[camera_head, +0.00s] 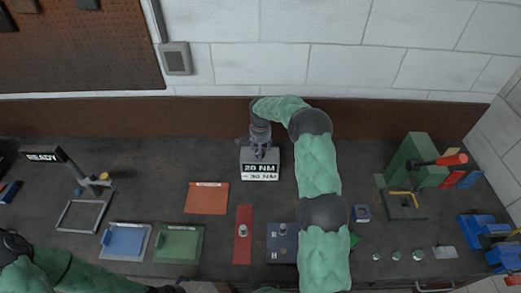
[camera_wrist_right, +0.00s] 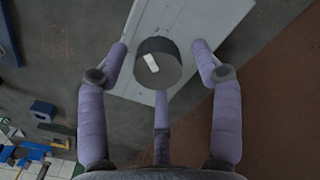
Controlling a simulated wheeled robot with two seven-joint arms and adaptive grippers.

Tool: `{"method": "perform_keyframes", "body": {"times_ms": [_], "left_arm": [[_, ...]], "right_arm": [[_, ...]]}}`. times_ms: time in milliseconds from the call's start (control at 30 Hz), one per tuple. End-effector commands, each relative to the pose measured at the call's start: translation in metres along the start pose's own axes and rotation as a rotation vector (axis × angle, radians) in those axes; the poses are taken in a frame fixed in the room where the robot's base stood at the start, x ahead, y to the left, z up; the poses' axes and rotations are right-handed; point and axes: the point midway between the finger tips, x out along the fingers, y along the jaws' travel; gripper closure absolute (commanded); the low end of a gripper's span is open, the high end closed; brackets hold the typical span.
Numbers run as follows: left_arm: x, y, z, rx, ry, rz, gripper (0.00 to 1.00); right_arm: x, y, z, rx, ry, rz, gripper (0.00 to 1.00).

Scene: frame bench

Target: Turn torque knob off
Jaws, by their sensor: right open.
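The torque knob (camera_wrist_right: 168,78) is a dark grey round cap with a short white mark, on a pale grey plate (camera_wrist_right: 208,20) in the right wrist view. In the head view the grey torque box (camera_head: 246,156) stands at the back of the bench; its label reads "20 NM" and "- 30 NM". My right gripper (camera_head: 260,151) is over the box, and its fingers hide the knob there. In the right wrist view the three purple fingers of this gripper (camera_wrist_right: 160,60) are open around the knob, with gaps at the sides. My left gripper (camera_head: 168,289) is mostly cut off at the lower edge.
A stand with a "READY" sign (camera_head: 42,155) is at the left. Orange (camera_head: 206,198), red (camera_head: 243,235), blue (camera_head: 126,241) and green (camera_head: 178,244) plates lie on the bench. A green block with a red-handled tool (camera_head: 416,160) stands right. The back wall is close behind the box.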

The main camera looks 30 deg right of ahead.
Motion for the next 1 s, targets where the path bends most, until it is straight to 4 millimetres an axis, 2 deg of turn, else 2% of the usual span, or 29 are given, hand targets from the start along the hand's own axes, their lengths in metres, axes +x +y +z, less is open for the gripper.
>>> {"method": "perform_keyframes", "body": {"times_ms": [167, 500, 633, 800, 1000], "left_arm": [[0.000, 0.000, 0.000, 0.000, 0.000, 0.000, 0.00], [0.000, 0.000, 0.000, 0.000, 0.000, 0.000, 0.00], [0.000, 0.000, 0.000, 0.000, 0.000, 0.000, 0.00], [0.000, 0.000, 0.000, 0.000, 0.000, 0.000, 0.00], [0.000, 0.000, 0.000, 0.000, 0.000, 0.000, 0.00]], "right_arm": [[-0.014, -0.001, 0.000, 0.000, 0.000, -0.001, 0.34], [-0.079, 0.000, -0.001, 0.000, 0.003, -0.003, 0.34], [-0.100, 0.000, -0.001, 0.000, 0.002, -0.002, 0.34], [-0.115, 0.000, -0.002, 0.001, 0.001, -0.002, 0.34], [-0.120, 0.001, -0.002, 0.001, 0.000, -0.001, 0.34]]}}
